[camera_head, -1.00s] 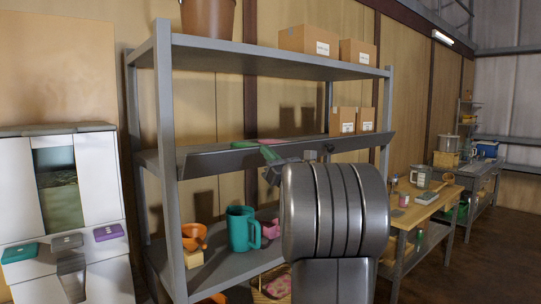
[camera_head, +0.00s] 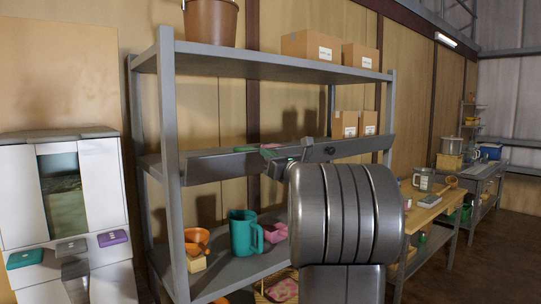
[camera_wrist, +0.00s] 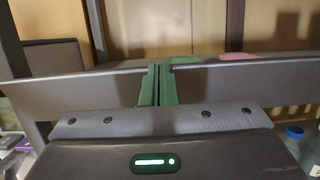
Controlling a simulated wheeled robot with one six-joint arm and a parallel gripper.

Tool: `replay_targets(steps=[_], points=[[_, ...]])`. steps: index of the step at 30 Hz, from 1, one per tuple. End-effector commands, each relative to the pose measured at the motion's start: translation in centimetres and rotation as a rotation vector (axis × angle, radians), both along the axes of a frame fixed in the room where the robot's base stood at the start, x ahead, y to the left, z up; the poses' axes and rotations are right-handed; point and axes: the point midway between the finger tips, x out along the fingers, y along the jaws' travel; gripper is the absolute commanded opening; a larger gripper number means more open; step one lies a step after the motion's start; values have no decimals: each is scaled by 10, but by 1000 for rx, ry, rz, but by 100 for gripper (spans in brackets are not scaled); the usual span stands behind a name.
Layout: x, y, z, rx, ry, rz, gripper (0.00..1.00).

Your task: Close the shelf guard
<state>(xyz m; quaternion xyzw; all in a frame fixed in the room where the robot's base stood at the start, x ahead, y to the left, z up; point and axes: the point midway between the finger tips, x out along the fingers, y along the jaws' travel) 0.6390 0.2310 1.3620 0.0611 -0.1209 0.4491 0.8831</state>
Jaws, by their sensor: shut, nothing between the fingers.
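The shelf guard (camera_head: 225,165) is a long grey panel along the front of the middle shelf. It stands raised along the shelf edge; its exact tilt is hard to tell. In the wrist view the guard (camera_wrist: 240,80) spans the picture on both sides of my fingers. My gripper (camera_head: 268,155) is at the guard's upper edge, near the middle of its length. In the wrist view the green fingers of my gripper (camera_wrist: 157,84) are together and empty, overlapping the guard. Whether they touch it is unclear. My arm hides part of the guard's right half.
The grey shelf rack (camera_head: 168,120) has upright posts at its corners. Small boxes (camera_head: 345,124) stand behind the guard at right. A workbench (camera_head: 432,210) stands to the right.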

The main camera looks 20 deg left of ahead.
Motion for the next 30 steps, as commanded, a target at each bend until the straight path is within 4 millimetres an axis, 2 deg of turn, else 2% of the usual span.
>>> replay_targets(steps=[1,9,30], points=[[1,2,9,-25,15,-1,0],[8,11,11,-143,101,0,0],[13,19,12,-137,100,2,0]])
